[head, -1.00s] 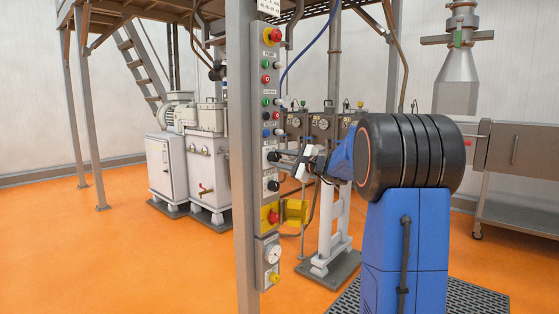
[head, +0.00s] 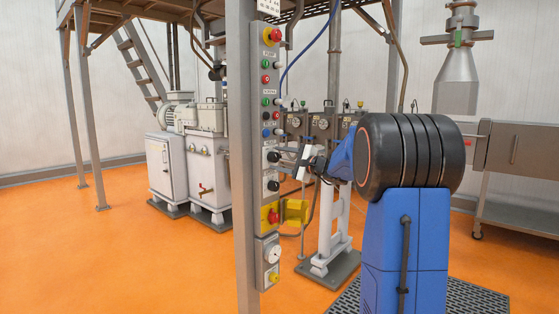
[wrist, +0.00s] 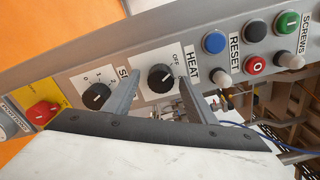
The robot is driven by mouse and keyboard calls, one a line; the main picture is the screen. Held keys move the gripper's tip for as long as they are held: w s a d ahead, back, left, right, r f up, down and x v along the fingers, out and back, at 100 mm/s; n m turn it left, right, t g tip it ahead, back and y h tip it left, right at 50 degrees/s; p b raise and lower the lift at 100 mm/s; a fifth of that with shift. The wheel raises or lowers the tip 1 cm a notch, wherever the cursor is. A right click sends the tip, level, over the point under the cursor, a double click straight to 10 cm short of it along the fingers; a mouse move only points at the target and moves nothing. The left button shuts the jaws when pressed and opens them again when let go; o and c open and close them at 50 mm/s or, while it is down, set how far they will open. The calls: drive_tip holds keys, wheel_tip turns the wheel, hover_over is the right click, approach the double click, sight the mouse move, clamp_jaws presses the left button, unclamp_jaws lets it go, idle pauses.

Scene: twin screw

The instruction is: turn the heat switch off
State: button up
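The heat switch is a black round knob (wrist: 160,77) on a white plate marked HEAT and OFF in the wrist view. A small pale mark on it seems to point toward the OFF side. In the head view it is the upper black knob (head: 272,156) on the grey panel. My gripper (wrist: 159,86) is open, with one finger on each side of the knob in the picture. In the head view my gripper (head: 304,163) stands back to the right of the panel, apart from the knob, with nothing held.
The speed knob (wrist: 96,95) sits beside the heat switch, with a red button (wrist: 42,112) on yellow beyond it. On the other side are a blue reset button (wrist: 214,42) and the screws buttons. The panel is on a grey post (head: 244,120).

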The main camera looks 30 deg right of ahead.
drive_tip(key=shift+s, duration=0.1)
drive_tip(key=v, duration=1.7)
drive_tip(key=shift+s+d, duration=0.1)
drive_tip(key=s+a+f+n+g, duration=0.3)
drive_tip(key=s+a+f, duration=0.1)
drive_tip(key=a, duration=0.5)
drive_tip(key=s+a+f+n+g+y, duration=0.1)
drive_tip(key=s+a+f+n+g, duration=0.25)
drive_tip(key=a, duration=0.55)
drive_tip(key=s+a+f+n+g, duration=0.2)
drive_tip(key=s+a+f, duration=0.25)
drive_tip(key=a, duration=0.35)
drive_tip(key=s+a+f+n+g+h, duration=0.1)
drive_tip(key=s+f+n, duration=0.4)
drive_tip(key=s, duration=0.6)
drive_tip(key=s+a+f+n+g+h, duration=0.1)
drive_tip(key=s+f+n+g+h, duration=0.1)
drive_tip(key=s+f+n+h, duration=0.3)
drive_tip(key=s+f+h, duration=0.1)
drive_tip(key=s+f, duration=0.2)
drive_tip(key=s, duration=0.4)
drive_tip(key=shift+a+f+g, duration=0.2)
drive_tip(key=shift+g, duration=0.15)
